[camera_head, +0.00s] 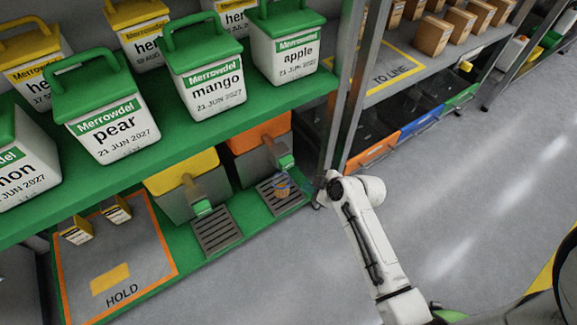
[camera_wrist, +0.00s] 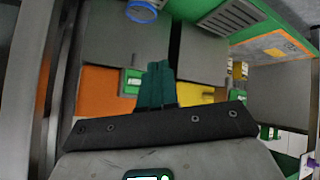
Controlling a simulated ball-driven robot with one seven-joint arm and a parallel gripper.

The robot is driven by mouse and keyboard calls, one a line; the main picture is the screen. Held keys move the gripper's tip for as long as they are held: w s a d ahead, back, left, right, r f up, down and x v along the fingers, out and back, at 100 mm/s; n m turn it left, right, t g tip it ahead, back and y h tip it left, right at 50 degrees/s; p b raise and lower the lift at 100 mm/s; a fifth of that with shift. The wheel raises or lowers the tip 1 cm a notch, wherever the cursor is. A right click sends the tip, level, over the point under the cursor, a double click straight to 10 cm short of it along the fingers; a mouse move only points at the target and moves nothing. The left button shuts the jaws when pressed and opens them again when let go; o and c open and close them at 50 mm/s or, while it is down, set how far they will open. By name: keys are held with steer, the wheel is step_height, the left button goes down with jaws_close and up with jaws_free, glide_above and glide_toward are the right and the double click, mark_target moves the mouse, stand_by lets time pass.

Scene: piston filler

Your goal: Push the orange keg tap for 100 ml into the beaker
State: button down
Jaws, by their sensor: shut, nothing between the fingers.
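The orange keg (camera_head: 258,135) stands on the green lower shelf, its green tap (camera_head: 285,162) facing outward. The beaker (camera_head: 283,186), with a blue rim, is below that tap on the drip tray; its fill level is too small to read. In the wrist view, the picture is turned over: the orange keg (camera_wrist: 97,92) is at left, its green tap (camera_wrist: 130,82) in the middle, and the beaker (camera_wrist: 140,11) at the top edge. My gripper (camera_wrist: 157,66) is shut and empty, its teal fingers appearing just beside the tap; I cannot tell whether they touch.
A yellow keg (camera_head: 183,172) with its own tap and drip tray (camera_head: 217,230) stands to the left. A HOLD mat (camera_head: 115,255) carries small yellow-topped packs. Labelled canisters (camera_head: 207,80) fill the shelf above. A metal rack post (camera_head: 352,85) stands right of the keg. The floor is clear.

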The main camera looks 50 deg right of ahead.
mark_target(288, 168)
steer(key=w+d+b, duration=0.1)
steer(key=w, duration=0.4)
steer(key=shift+w+d+b, duration=0.3)
steer(key=shift+w+b, duration=0.05)
steer(key=shift+w, duration=0.05)
stand_by(1.8)
steer(key=shift+w+d, duration=0.15)
steer(key=shift+w, duration=0.3)
steer(key=shift+w+d, duration=0.2)
steer(key=shift+w, duration=0.45)
stand_by(1.0)
steer(key=shift+s, duration=0.1)
steer(key=shift+s+a+p, duration=0.15)
steer(key=shift+s+a, duration=0.05)
steer(key=shift+s, duration=0.3)
steer(key=shift+s+a+p, duration=0.15)
steer(key=shift+s, duration=0.3)
steer(key=shift+s, duration=0.1)
steer(key=shift+s+a+p, duration=0.25)
steer(key=shift+s+p, duration=0.05)
steer(key=shift+s, duration=0.5)
steer(key=shift+s+a+p, duration=0.2)
steer(key=shift+s+p, duration=0.15)
steer(key=shift+s, duration=0.4)
steer(key=shift+s+a+p, duration=0.25)
steer(key=shift+s+p, duration=0.05)
steer(key=shift+s, duration=0.5)
